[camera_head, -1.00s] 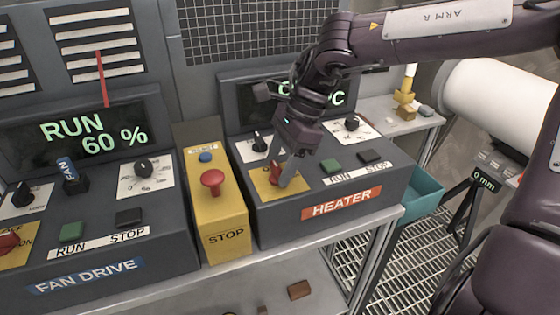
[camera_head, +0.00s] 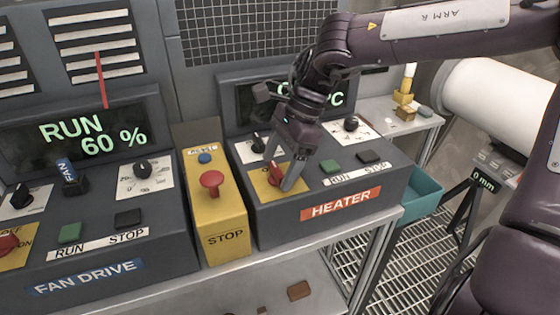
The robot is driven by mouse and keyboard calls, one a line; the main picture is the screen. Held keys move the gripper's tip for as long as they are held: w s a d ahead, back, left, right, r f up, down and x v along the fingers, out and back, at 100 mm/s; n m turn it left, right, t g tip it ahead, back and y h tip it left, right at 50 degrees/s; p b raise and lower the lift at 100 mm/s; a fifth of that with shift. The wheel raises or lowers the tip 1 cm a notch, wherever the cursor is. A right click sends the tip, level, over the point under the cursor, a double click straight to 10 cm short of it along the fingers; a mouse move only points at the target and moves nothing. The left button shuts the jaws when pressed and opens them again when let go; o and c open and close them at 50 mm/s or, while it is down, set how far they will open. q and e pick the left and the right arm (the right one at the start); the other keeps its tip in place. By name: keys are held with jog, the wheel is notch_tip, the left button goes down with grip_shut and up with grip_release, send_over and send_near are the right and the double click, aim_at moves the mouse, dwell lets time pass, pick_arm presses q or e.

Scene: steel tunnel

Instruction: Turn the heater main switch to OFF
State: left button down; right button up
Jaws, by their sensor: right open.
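The heater main switch is a red rotary handle (camera_head: 274,174) on a yellow plate (camera_head: 264,188) at the left of the heater console (camera_head: 330,190). My right gripper (camera_head: 284,178) points down at the switch from above, with its fingers open. One finger stands on the right side of the red handle; the other is close by it and partly lost against it. I cannot tell whether the fingers touch the handle. The plate's lettering is hidden or too small to read. My left gripper is not in view.
A yellow box with a red STOP button (camera_head: 211,182) stands left of the heater console. The fan drive console (camera_head: 90,200) is further left. Heater knobs (camera_head: 257,143) and green (camera_head: 329,166) and dark (camera_head: 369,157) buttons sit close around the gripper. A teal bin (camera_head: 420,195) is at right.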

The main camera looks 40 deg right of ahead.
jog(key=v, duration=0.7)
jog(key=shift+r+b, duration=0.35)
jog(key=shift+b, duration=0.1)
jog(key=shift+d+f, duration=0.1)
jog(key=shift+d, duration=0.05)
